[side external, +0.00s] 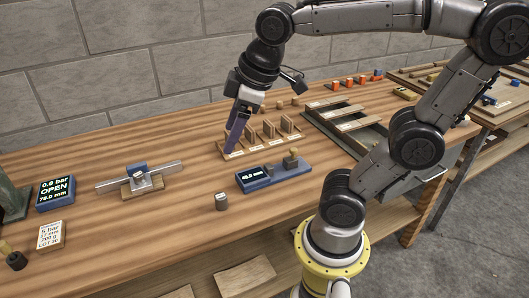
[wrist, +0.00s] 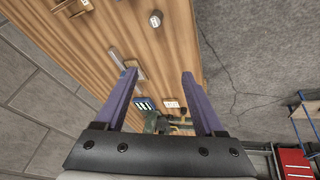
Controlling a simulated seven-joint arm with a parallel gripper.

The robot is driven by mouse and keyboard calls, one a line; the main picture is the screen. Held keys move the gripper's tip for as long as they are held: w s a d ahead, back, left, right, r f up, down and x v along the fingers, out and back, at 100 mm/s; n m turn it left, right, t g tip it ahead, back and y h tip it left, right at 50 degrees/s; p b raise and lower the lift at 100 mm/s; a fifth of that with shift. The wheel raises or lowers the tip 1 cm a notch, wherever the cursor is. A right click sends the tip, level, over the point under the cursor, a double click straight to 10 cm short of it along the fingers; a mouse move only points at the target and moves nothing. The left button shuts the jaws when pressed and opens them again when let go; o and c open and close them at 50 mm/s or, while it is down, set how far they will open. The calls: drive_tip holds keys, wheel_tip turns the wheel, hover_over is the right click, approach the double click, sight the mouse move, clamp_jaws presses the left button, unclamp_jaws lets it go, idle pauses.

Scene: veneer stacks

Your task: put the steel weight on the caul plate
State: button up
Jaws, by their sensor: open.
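A small grey cylinder with a dark top and a pale label, which looks like the steel weight (side external: 221,201), stands upright on the bench in the side view. It also shows near the top of the wrist view (wrist: 155,19). My gripper (side external: 232,148) has purple fingers, is open and empty, and hangs by the wooden rack, behind and right of the weight. In the wrist view its fingers (wrist: 158,74) are spread apart.
The wooden rack (side external: 222,152) holds several upright thin pieces. A blue gauge (side external: 272,177) stands in front of it. A blue display box (side external: 56,194) and a white card (side external: 51,236) sit at left. Bench between weight and bar is clear.

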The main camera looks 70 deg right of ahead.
drive_tip(key=s+f+m+t, duration=0.1)
drive_tip(key=s+f+m, duration=0.3)
drive_tip(key=s, duration=0.2)
drive_tip(key=shift+s+a, duration=0.15)
drive_tip(key=shift+s, duration=0.2)
idle(0.8)
